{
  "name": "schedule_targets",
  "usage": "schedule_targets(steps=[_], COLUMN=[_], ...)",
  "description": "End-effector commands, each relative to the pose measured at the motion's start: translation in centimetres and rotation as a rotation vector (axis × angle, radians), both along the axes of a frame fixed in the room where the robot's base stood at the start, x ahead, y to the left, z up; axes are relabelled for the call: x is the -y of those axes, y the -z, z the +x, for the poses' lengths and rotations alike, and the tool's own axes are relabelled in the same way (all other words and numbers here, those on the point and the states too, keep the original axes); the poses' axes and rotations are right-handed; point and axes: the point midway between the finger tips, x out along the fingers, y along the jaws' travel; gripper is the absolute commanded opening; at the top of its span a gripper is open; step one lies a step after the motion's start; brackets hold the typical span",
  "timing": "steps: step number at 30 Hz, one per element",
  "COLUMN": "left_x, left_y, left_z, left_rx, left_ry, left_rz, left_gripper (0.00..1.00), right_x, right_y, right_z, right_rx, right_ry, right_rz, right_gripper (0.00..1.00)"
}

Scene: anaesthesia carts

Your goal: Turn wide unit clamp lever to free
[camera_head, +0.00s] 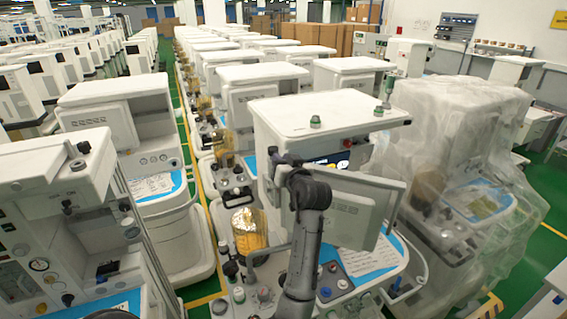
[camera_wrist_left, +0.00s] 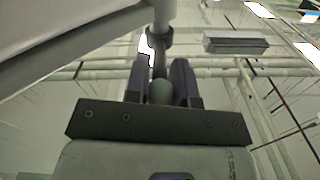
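The wide white unit (camera_head: 330,113) stands in the middle of the head view, with a grey-white panel (camera_head: 345,205) on its front. My left gripper (camera_head: 287,160) is at the panel's upper left corner, at the end of my dark arm. In the left wrist view, the clamp lever (camera_wrist_left: 160,92) shows as a rounded grey-green end below a slim post with a collar. The two dark fingers of my left gripper (camera_wrist_left: 161,80) stand close on both sides of it and appear to press on it. In the head view the lever is hidden behind my gripper. My right gripper is not in view.
A plastic-wrapped unit (camera_head: 450,140) stands close on the right. Another white unit (camera_head: 60,190) is at the front left. Green floor shows between the rows.

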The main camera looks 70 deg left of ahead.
Motion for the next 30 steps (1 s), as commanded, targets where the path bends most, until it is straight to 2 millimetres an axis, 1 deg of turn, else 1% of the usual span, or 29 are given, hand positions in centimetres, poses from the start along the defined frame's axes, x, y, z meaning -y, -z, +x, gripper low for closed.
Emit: schedule_targets(steps=[1, 5, 6, 13, 16, 20, 30], left_x=[-0.1, -0.1, 0.0, 0.1, 0.8, 2.7, 9.4], left_y=[0.1, 0.1, 0.1, 0.1, 0.2, 0.3, 0.3], left_z=[0.0, 0.0, 0.0, 0.0, 0.1, 0.2, 0.4], left_rx=[-0.001, -0.001, -0.001, 0.0, 0.0, 0.003, 0.002], left_ry=[0.0, 0.0, 0.001, 0.001, 0.002, 0.004, 0.003], left_rz=[-0.003, -0.003, -0.002, -0.001, -0.001, -0.003, -0.004], left_gripper=[0.27, 0.39, 0.4, 0.4, 0.4, 0.4, 0.4], right_x=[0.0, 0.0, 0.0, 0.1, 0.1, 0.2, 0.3], right_y=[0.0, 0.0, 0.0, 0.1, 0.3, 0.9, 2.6], right_z=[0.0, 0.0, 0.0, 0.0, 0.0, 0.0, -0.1], right_rx=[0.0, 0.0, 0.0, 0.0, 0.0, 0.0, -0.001], right_ry=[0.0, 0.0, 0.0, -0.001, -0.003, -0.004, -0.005], right_rz=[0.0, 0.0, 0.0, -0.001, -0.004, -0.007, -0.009], right_gripper=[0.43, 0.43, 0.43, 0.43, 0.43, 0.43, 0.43])
